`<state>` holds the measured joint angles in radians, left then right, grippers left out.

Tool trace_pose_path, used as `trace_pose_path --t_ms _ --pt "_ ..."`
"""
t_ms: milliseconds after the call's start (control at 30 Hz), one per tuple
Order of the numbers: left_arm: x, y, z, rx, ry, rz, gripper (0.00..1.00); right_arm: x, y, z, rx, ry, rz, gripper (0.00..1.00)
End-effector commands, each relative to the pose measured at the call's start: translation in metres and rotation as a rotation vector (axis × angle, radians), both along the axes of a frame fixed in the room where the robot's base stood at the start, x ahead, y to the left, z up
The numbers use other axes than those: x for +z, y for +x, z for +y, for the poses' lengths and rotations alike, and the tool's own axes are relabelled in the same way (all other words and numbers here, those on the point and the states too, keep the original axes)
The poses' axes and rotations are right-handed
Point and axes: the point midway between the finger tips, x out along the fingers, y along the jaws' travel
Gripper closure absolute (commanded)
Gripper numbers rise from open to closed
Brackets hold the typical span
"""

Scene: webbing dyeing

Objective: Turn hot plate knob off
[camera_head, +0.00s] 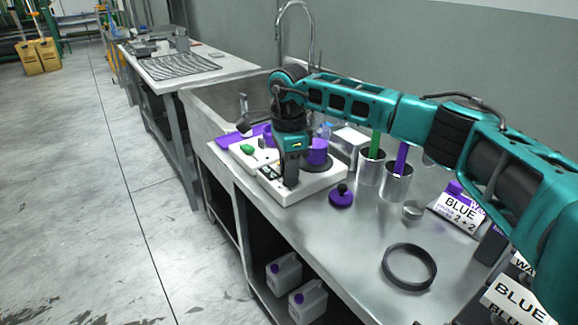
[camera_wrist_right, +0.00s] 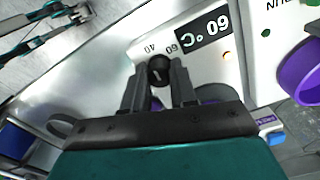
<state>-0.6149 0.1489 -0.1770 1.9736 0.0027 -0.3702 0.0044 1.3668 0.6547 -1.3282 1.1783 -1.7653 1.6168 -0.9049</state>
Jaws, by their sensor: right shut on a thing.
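The white hot plate (camera_head: 305,190) stands on the steel counter. Its round black knob (camera_wrist_right: 158,69) shows in the right wrist view, beside the printed numbers 40 and 60. A black display (camera_wrist_right: 204,32) reads 60 °C, upside down, and a small orange light (camera_wrist_right: 227,56) shows near it. My right gripper (camera_head: 290,180) reaches down onto the front of the hot plate. In the right wrist view its fingers (camera_wrist_right: 158,80) are shut on the knob, one on each side, and partly hide it. My left gripper is not in the head view.
A purple pot (camera_head: 317,151) sits on the hot plate behind my gripper. A purple lid (camera_head: 341,196), metal cups (camera_head: 396,184) with coloured rods, a dark ring (camera_head: 409,267) and a BLUE packet (camera_head: 458,212) are to the right. A sink (camera_head: 222,100) lies behind.

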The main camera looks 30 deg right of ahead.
Motion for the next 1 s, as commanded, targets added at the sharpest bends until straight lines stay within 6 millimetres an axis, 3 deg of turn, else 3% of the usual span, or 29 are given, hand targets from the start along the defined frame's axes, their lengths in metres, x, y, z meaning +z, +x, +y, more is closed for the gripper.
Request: trace_pose_path --t_ms 1000 --pt "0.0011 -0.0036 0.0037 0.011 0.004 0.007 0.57 0.0007 -0.0002 0.0011 0.921 0.003 -0.002 1.00"
